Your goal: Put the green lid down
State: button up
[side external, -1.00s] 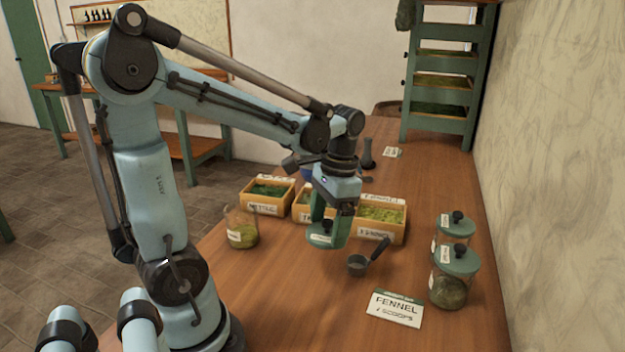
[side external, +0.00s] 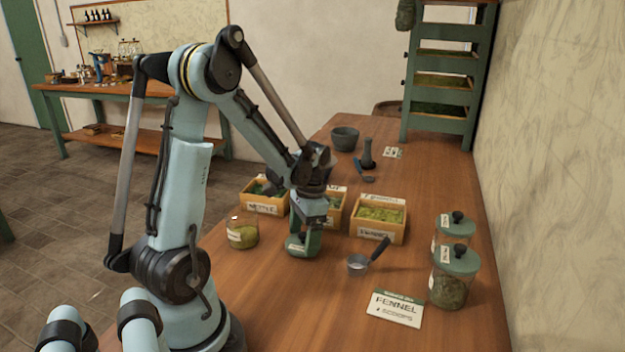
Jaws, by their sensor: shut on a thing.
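My gripper (side external: 303,232) points down over the wooden table and is shut on the green lid (side external: 299,247). The lid has a pale label and is held at or just above the tabletop; I cannot tell if it touches. The fingers hide part of it. An open glass jar (side external: 242,234) with green herb inside stands just left of the gripper, without a lid on it.
Wooden herb boxes, one marked fennel (side external: 378,222), stand just behind. A metal scoop (side external: 358,265) lies to the right, near a fennel card (side external: 396,308). Two lidded jars, the nearer one (side external: 450,288), stand at the right. Bare table (side external: 270,305) lies in front.

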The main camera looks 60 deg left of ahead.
jog(key=shift+f, duration=0.3)
jog(key=o, duration=0.8)
jog(key=shift+r, duration=0.1)
notch_tip(320, 180, up, 12)
jog(key=w, duration=0.2)
jog(key=d+t, duration=0.9)
jog(key=d, duration=1)
jog(key=shift+r, duration=0.3)
